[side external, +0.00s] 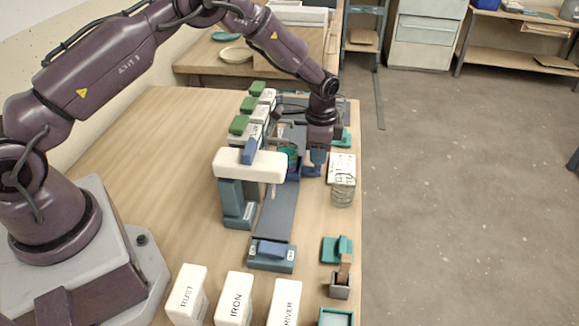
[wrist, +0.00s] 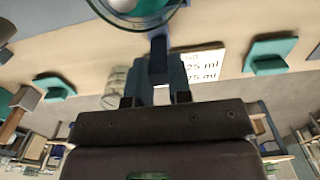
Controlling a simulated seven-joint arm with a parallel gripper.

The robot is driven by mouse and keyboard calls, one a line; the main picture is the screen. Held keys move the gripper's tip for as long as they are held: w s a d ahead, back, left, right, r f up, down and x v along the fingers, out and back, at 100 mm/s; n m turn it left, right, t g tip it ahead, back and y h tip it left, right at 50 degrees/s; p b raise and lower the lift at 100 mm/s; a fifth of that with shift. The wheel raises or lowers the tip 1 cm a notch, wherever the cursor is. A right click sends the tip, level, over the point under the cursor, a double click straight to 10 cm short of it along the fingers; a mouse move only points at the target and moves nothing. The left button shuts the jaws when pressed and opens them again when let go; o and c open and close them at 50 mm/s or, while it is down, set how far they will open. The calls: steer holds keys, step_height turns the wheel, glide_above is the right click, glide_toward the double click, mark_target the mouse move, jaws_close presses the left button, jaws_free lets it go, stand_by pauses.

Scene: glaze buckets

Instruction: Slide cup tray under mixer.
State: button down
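The mixer (side external: 250,165) has a white head over a blue-grey column, and a dark slide track (side external: 276,208) runs under it along the table. A clear, green-tinted cup (side external: 290,153) stands beside the mixer head at the track. It also shows at the top of the wrist view (wrist: 138,12), with a pale round thing inside. The cup tray (side external: 311,170) is blue and mostly hidden by the cup and my gripper. My gripper (side external: 318,158) is low at its right side. In the wrist view my fingers (wrist: 159,82) close on the tray's blue handle (wrist: 159,48).
A white volume card (side external: 341,167) and a clear stacked jar (side external: 343,190) stand close to my gripper's right. White containers with green lids (side external: 240,124) line the far side. Labelled white blocks (side external: 235,298) and a teal stand (side external: 337,249) are nearer. The left table is clear.

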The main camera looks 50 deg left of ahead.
steer(key=shift+s+d, duration=3.9)
